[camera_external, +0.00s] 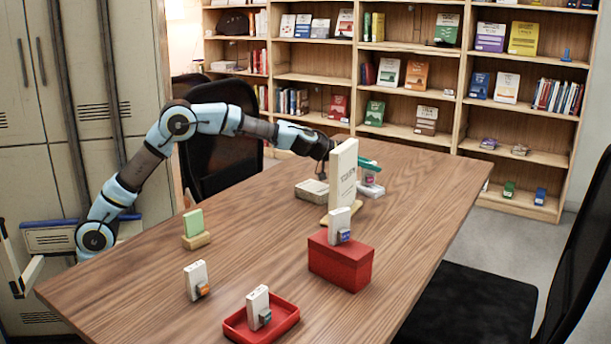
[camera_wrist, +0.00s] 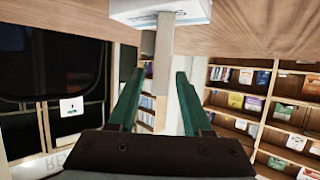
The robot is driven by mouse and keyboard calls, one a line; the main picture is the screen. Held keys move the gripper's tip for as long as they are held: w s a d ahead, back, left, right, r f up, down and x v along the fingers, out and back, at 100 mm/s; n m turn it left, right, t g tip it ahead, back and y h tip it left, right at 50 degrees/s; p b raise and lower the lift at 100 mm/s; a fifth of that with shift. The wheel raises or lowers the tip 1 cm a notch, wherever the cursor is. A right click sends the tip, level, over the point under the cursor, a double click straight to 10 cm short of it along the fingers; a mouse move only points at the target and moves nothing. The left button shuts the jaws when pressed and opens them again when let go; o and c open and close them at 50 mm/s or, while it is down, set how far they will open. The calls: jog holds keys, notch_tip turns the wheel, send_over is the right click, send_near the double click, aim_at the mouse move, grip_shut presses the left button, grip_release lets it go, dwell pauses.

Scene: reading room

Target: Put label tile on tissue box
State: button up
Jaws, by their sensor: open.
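My gripper (camera_external: 367,163) is at the far part of the table, partly hidden behind a tall cream panel. In the wrist view its green fingers (camera_wrist: 160,84) are apart, with a narrow pale upright piece (camera_wrist: 163,58) between them, probably a label tile. That piece meets a low white box (camera_wrist: 160,11), which also shows in the external view (camera_external: 372,191). A pink-marked piece (camera_external: 370,180) shows there under the fingers. I cannot tell surely which box is the tissue box. A pale grey-topped box (camera_external: 312,191) lies just left. Contact between fingers and tile is unclear.
The tall cream panel (camera_external: 343,175) stands close to my gripper. A red box (camera_external: 341,264) bears a white tile (camera_external: 339,225). Nearer are another white tile (camera_external: 196,279), a red tray (camera_external: 285,318) with a tile, and a green block (camera_external: 194,222) on wood. The table's middle is clear.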

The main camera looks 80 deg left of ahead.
jog(key=b+v, duration=0.2)
jog(key=v, duration=0.7)
jog(key=shift+s, duration=0.1)
